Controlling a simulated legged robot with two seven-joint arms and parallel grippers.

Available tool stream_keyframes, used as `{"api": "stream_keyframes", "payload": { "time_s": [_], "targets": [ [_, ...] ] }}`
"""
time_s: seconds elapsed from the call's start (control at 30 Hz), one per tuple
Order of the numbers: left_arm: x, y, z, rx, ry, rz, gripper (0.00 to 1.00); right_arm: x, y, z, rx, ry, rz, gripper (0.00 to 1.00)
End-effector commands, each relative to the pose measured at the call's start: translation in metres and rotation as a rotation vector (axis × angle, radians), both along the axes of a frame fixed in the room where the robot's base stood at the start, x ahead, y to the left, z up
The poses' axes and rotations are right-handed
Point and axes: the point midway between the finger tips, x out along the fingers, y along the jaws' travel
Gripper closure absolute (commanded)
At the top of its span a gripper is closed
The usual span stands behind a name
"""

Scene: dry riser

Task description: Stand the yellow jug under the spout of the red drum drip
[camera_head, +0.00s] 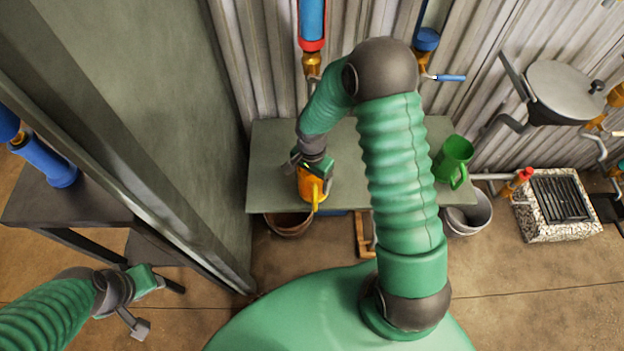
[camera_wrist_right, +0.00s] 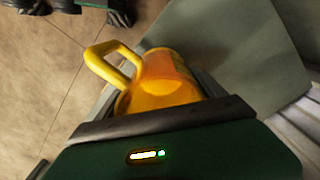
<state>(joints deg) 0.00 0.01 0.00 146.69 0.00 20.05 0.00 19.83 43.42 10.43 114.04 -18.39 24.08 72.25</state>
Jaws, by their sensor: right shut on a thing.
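The yellow jug (camera_head: 313,190) is at the front left of the green-grey bench (camera_head: 345,190), its handle facing the front. I cannot tell whether its base touches the bench. My right gripper (camera_head: 314,168) is shut on it; the right wrist view shows the jug (camera_wrist_right: 165,85) between the jaws, handle to the upper left. A blue pipe with a red collar (camera_head: 312,44) and brass fitting hangs on the wall behind the jug; my arm partly hides the area below. My left gripper (camera_head: 142,302) is open and empty at the lower left, above the floor.
A blue-handled tap (camera_head: 447,77) is on the wall. A brown bowl (camera_head: 289,224) and grey bucket (camera_head: 468,214) sit below the bench. A tall green-grey partition (camera_head: 165,110) rises on the left.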

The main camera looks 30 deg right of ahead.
Motion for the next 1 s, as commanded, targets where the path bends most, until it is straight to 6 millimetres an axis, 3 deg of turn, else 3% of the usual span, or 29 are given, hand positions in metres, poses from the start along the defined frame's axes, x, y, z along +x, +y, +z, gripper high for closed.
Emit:
{"api": "stream_keyframes", "payload": {
  "time_s": [0.13, 0.17, 0.3, 0.53, 0.63, 1.0],
  "targets": [
    [0.0, 0.0, -0.001, 0.0, -0.001, 0.0, 0.64, 0.0, 0.0, -0.002, 0.0, 0.0, 0.001, 0.71],
    [0.0, 0.0, 0.0, 0.0, -0.001, 0.0, 0.64, 0.0, 0.0, -0.001, 0.0, 0.0, 0.001, 0.17],
    [0.0, 0.0, 0.0, 0.0, -0.001, 0.0, 0.64, 0.0, 0.0, -0.001, 0.0, 0.0, 0.001, 0.0],
    [0.0, 0.0, 0.001, 0.0, -0.001, 0.0, 0.64, 0.0, 0.0, 0.0, 0.0, 0.0, 0.001, 0.0],
    [0.0, 0.0, 0.006, 0.0, 0.0, 0.0, 0.64, 0.0, 0.0, 0.011, -0.001, -0.003, 0.001, 0.0],
    [0.0, 0.0, 0.037, 0.0, -0.001, 0.0, 0.64, 0.001, 0.0, 0.101, -0.002, -0.004, 0.001, 0.0]
  ]
}}
